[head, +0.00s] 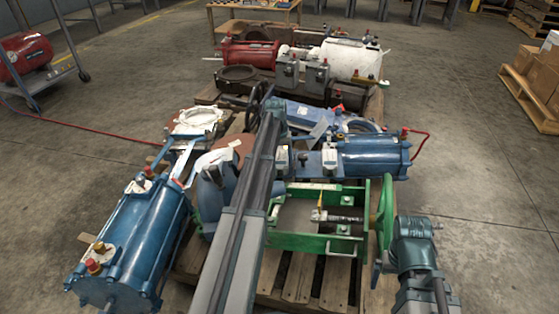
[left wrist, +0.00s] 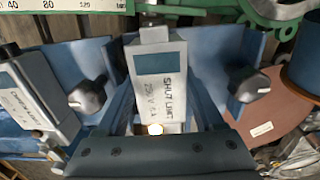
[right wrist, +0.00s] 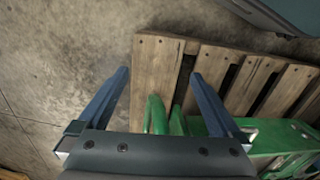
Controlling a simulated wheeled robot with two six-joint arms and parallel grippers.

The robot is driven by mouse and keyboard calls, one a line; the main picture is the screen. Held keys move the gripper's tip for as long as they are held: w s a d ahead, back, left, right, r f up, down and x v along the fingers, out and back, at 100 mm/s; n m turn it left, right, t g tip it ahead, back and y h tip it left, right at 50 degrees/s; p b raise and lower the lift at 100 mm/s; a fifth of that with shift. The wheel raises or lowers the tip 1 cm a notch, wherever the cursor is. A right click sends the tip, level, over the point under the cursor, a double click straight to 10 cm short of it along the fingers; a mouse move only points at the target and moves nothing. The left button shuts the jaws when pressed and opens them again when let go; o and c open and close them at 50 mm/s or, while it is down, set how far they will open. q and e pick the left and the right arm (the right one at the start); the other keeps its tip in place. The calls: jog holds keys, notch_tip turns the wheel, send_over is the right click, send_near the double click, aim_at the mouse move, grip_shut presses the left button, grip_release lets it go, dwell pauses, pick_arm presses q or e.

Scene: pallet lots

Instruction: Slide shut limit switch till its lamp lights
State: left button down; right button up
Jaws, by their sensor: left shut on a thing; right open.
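The shut limit switch (left wrist: 158,85) is a light grey box with a dark blue panel and the words SHUT LIMIT. Its lamp (left wrist: 155,129) glows warm white at the end near my palm. My left gripper (left wrist: 160,75) is shut on the switch, a finger along each side. A dark knob (left wrist: 87,97) stands on either side. The open limit switch (left wrist: 24,92) is a similar tilted box to the left. In the head view the shut limit switch (head: 283,161) is partly behind my left arm. My right gripper (right wrist: 157,95) is open and empty above the pallet edge.
A green frame with a handwheel (head: 386,215) stands close to my right gripper. A white scale (left wrist: 60,7) lies along the top of the left wrist view. Blue cylinders (head: 372,158) and other actuators crowd the pallet (head: 300,285).

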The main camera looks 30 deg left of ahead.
pick_arm(q)
jog(key=shift+c, duration=0.2)
grip_release()
jog(key=shift+d, duration=0.1)
